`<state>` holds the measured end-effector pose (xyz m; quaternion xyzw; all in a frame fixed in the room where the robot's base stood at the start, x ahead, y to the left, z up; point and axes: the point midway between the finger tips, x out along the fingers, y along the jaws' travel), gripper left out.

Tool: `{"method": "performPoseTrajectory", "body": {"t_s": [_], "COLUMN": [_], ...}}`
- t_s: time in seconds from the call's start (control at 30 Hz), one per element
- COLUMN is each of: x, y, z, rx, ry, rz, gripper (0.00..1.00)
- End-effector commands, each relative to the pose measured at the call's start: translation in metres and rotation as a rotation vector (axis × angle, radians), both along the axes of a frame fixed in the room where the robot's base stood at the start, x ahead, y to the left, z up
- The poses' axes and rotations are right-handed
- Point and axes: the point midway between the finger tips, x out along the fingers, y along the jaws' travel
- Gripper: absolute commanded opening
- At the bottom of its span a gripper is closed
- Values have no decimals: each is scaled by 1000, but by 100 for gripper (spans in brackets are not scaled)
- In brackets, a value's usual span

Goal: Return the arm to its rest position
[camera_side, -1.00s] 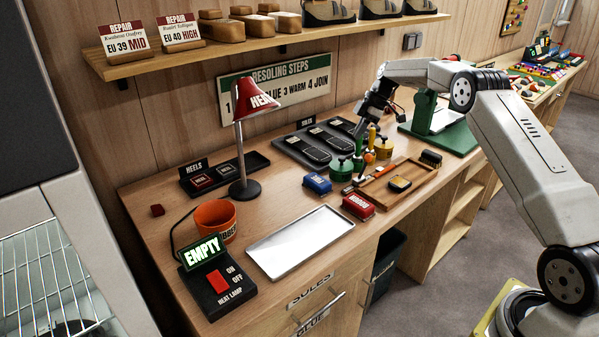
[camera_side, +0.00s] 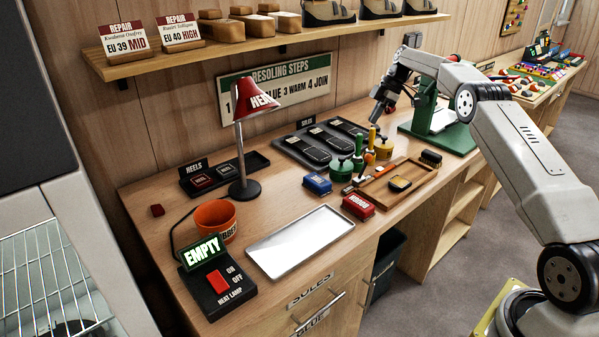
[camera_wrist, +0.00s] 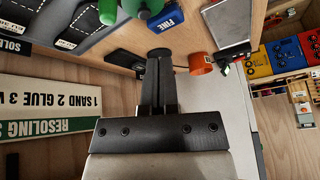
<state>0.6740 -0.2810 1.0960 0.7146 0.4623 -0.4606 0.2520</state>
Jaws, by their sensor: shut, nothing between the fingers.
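My gripper (camera_side: 374,120) is in the side view, above the back right part of the bench, fingers pointing down and slightly left. It is shut and empty, clear of the jars below it. The wrist view shows its two dark fingers (camera_wrist: 160,55) together with nothing between them. My arm (camera_side: 510,130) reaches in from the right, its elbow raised and its forearm running left to the gripper.
A red lamp (camera_side: 256,103) stands left. A shelf (camera_side: 270,42) with shoes hangs above. The silver tray (camera_side: 298,241) is empty.

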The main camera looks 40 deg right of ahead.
Motion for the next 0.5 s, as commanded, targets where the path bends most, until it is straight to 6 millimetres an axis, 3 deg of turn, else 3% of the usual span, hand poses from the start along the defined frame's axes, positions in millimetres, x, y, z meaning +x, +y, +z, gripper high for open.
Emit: {"method": "performPoseTrajectory", "body": {"t_s": [0.27, 0.5], "x": [0, 3], "y": [2, 18], "z": [0, 1], "rx": [-1, -17], "ry": [3, 41], "rz": [-6, -69], "gripper": [0, 0]}}
